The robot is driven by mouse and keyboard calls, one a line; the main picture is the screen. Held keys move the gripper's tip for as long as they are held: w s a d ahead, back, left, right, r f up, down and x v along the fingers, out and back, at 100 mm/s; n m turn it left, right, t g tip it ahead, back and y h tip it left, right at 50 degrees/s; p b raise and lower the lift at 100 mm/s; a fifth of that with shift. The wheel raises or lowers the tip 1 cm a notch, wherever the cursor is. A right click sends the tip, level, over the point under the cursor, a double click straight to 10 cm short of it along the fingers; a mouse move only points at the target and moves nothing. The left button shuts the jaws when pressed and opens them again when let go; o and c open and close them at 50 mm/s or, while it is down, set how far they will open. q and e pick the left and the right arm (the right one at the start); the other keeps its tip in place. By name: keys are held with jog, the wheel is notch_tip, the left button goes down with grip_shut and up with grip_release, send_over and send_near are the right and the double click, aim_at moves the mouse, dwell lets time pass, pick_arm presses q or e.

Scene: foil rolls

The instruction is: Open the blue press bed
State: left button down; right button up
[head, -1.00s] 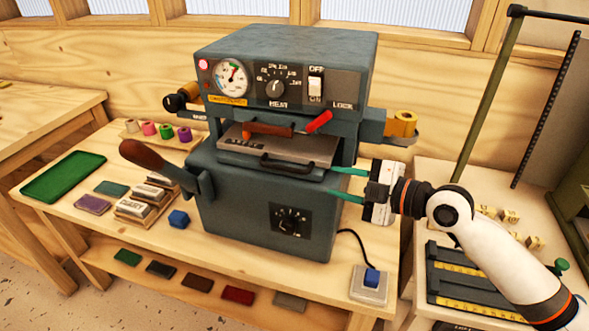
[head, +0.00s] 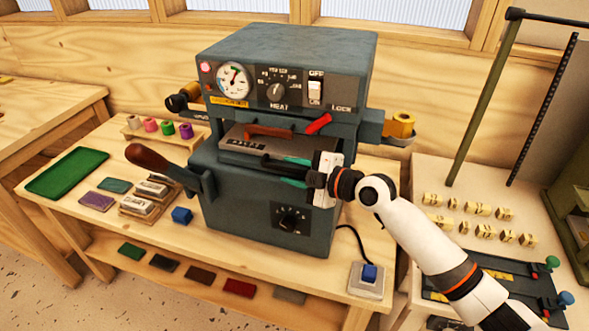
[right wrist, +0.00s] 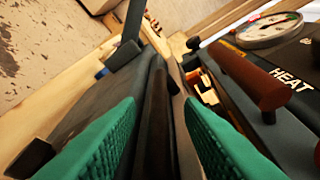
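The blue-grey press (head: 270,120) stands on the wooden bench. Its bed shows as a grey plate (head: 240,143) in the opening, with a dark handle bar (head: 271,163) along its front. My right gripper (head: 284,171) reaches in from the right at this bar, its green fingers apart, one above the other. In the right wrist view the fingers (right wrist: 157,145) stand open on either side of a dark bar (right wrist: 157,105), with gaps visible. Contact with the bar cannot be told. My left gripper is not in view.
A brown-handled lever (head: 150,157) sticks out at the press's left. A red lock lever (head: 318,124) sits above the bed. A blue button on a pad (head: 367,279) stands at front right.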

jog(key=shift+c, duration=0.5)
grip_shut()
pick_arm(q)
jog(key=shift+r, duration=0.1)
pick_arm(e)
jog(key=shift+s, duration=0.1)
